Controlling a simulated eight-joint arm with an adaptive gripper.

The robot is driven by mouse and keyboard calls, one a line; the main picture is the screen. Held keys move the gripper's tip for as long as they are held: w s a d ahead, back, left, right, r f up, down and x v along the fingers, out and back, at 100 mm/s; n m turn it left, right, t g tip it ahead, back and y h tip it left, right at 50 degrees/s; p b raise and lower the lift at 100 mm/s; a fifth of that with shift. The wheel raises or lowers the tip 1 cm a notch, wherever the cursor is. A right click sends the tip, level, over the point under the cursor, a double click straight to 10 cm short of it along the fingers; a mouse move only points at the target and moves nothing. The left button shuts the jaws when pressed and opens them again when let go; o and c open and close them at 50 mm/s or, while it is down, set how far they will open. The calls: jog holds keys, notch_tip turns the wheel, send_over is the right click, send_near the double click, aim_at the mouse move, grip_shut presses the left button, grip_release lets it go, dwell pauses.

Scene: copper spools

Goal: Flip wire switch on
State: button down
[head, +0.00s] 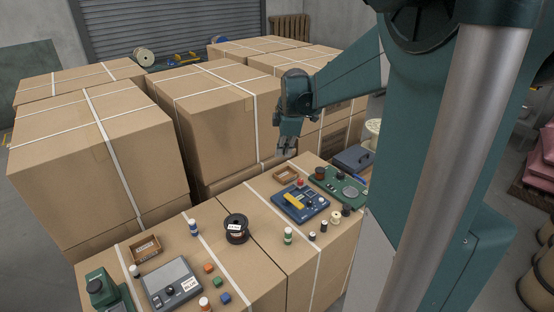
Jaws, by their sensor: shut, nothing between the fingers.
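A blue panel (312,213) with a yellow bar (294,201), a red button (300,183) and small dark and light parts lies on the box top in the head view. A green board (327,196) with round dark and grey parts lies behind it to the right. Which part is the wire switch, and its position, is too small to tell. My gripper (286,151) points down above and behind the blue panel, apart from it. It is shut and empty.
Tall strapped cardboard boxes (203,97) stand behind. A dark spool (236,228), small bottles (288,236), a grey scale-like device (171,283), coloured cubes (225,298) and open trays (146,249) share the box tops. A dark case (352,158) lies at the back right.

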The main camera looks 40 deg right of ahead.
jog(key=d+f+n+g, duration=0.1)
jog(key=d+f+n, duration=0.15)
jog(key=d, duration=0.55)
jog(key=d+f+n, duration=0.1)
jog(key=d+f, duration=0.3)
jog(key=d, duration=0.3)
jog(key=n+y, duration=0.1)
jog(key=n, duration=0.2)
send_over(329, 185)
jog(key=s, duration=0.3)
notch_tip(329, 185, down, 9)
jog(key=shift+w+f+g, duration=0.2)
jog(key=shift+g, duration=0.1)
jog(key=shift+f, duration=0.1)
jog(key=f, duration=0.4)
jog(key=w+f+b, duration=0.1)
jog(key=f, duration=0.4)
jog(key=w+f, duration=0.1)
jog(key=f, duration=0.3)
jog(key=shift+f+b, duration=0.35)
